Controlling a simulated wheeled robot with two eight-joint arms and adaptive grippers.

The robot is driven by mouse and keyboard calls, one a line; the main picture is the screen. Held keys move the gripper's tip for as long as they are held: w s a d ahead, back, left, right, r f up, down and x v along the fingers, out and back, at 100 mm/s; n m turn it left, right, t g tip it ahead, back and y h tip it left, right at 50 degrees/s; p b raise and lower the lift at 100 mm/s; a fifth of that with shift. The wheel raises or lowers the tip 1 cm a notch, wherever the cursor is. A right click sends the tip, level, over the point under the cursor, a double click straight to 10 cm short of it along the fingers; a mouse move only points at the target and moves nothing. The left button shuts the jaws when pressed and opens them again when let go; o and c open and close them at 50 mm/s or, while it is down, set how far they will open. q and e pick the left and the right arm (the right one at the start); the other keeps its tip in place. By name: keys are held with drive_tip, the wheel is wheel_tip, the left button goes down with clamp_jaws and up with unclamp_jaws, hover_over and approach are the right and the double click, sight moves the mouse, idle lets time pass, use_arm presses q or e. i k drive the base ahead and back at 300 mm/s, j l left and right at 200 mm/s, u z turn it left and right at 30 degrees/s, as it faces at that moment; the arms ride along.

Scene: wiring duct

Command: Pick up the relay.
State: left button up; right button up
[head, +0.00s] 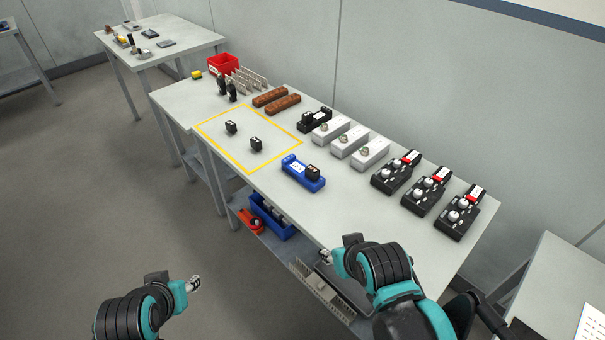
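Two small black blocks that look like relays lie inside a yellow-outlined area on the table: one relay (231,127) at the left, another relay (256,144) nearer the middle. A similar black block (312,172) sits on the right end of a blue holder (296,176). Which one the task means cannot be told. My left gripper (195,283) is over the floor, left of the table and apart from everything. My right gripper (325,256) is by the table's front edge, right of the blue holder and apart from the relays. Both are too small to show their finger opening.
Brown blocks (277,101), a black device (315,119), white boxes (350,140) and black control boxes (425,190) line the back. A red bin (222,64) stands at the far end. Below are a blue bin (270,214) and grey trays. The tabletop's right front is clear.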

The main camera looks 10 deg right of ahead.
sight(312, 172)
drive_tip(key=i+j+z, duration=0.2)
drive_tip(key=i+j, duration=0.2)
drive_tip(key=i+j+z, duration=0.2)
drive_tip(key=i+j, duration=0.2)
drive_tip(key=i+j+z, duration=0.25)
drive_tip(key=j, duration=0.3)
drive_tip(key=i+z, duration=0.1)
drive_tip(key=z, duration=1.25)
